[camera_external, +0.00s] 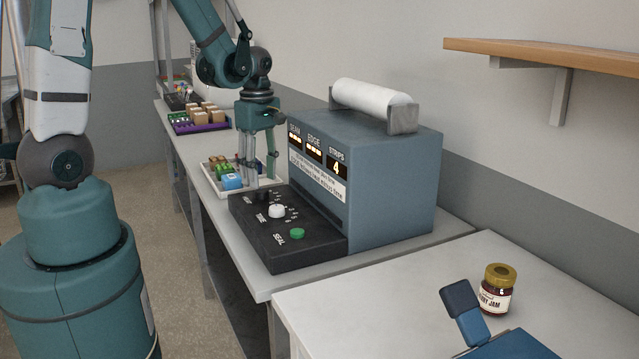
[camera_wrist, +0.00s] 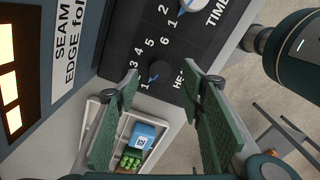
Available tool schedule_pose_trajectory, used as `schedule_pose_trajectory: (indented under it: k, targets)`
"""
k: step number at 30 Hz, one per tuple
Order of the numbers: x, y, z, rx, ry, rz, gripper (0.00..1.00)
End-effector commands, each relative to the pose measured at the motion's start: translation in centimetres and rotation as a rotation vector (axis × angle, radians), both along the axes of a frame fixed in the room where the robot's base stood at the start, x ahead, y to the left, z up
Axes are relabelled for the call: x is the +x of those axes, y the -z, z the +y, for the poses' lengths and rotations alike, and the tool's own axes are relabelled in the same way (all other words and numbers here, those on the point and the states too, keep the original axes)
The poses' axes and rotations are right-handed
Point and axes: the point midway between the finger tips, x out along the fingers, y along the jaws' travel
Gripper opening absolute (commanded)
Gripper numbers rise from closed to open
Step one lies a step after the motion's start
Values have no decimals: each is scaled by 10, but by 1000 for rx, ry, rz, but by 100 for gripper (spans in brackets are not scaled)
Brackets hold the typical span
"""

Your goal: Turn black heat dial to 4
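The black heat dial (camera_wrist: 160,72) sits on the black control panel (camera_external: 290,250), with numbers printed around it and a partly hidden label starting "HE". In the external view the dial (camera_external: 263,195) is small and partly behind my fingers. My gripper (camera_external: 260,178) points down above the far end of the panel. Its green-padded fingers (camera_wrist: 161,87) are apart with a gap on both sides of the dial, and they hold nothing.
A white time dial (camera_external: 277,211) and a green seal button (camera_external: 297,233) are on the same panel. The blue-grey machine body (camera_external: 395,190) with lit displays rises beside it. A white tray (camera_external: 207,174) with small coloured items stands behind the panel. A jam jar (camera_external: 498,290) is on the near table.

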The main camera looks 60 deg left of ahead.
Motion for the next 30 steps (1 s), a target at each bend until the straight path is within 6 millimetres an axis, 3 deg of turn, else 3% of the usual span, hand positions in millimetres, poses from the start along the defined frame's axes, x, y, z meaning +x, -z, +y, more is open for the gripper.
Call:
schedule_pose_trajectory:
  k: [12, 28, 30]
  targets:
    - [0, 31, 0, 0, 0, 0, 39]
    - [0, 37, 0, 0, 0, 0, 39]
    - [0, 37, 0, 0, 0, 0, 30]
